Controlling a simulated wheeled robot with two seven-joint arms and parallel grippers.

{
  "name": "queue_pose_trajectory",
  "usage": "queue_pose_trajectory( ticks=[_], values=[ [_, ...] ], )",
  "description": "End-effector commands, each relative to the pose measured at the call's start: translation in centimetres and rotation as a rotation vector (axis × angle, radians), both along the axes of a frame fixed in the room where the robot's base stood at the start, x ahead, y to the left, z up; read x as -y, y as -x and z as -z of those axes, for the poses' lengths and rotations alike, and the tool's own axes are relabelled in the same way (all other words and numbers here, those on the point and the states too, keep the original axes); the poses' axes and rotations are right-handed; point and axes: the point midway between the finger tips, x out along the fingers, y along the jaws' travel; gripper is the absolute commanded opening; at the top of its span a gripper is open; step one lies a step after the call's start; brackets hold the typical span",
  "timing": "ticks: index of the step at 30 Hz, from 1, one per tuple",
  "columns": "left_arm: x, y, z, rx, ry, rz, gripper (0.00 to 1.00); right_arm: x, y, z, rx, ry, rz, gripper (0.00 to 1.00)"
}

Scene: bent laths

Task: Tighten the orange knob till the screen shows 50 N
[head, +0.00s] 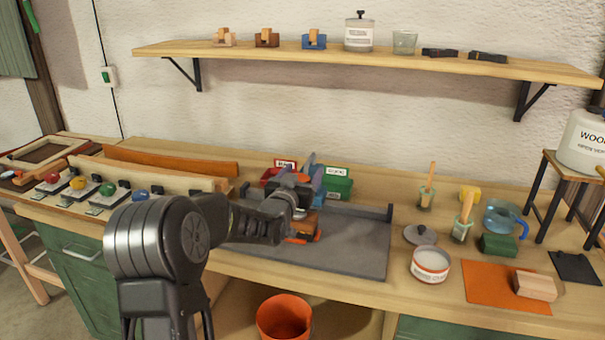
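A row of coloured knobs stands on the left of the bench: a red knob (52,178), a yellow-orange knob (77,183), a green knob (107,189) and a blue knob (140,195). My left gripper (302,212) is well to the right of the knobs, above the grey mat. An orange-brown piece (304,236) shows just below it; whether they touch is unclear. My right gripper is out of view.
The grey mat (350,250) has free room at its right. Red and green bins (338,187) stand behind it. A white tub (430,265), a grey lid (420,235) and an orange sheet (490,285) lie to the right. A long shelf (370,58) hangs above.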

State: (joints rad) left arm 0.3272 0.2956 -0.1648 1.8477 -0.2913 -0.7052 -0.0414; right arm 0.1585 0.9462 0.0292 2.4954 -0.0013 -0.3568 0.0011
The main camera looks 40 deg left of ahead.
Motion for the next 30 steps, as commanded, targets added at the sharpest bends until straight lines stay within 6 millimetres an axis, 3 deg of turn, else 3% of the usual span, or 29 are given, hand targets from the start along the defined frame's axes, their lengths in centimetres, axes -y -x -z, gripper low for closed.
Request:
queue_pose_trajectory(
  ticks=[20,25,30],
  values=[
    [0.0,0.0,0.0,0.0,0.0,0.0,0.12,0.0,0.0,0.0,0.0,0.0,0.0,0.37],
    [0.0,0.0,0.1,0.003,0.0,0.013,0.11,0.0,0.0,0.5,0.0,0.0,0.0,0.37],
    [0.1,-0.1,0.3,0.009,-0.002,0.075,0.11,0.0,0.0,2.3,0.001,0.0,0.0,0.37]
  ],
)
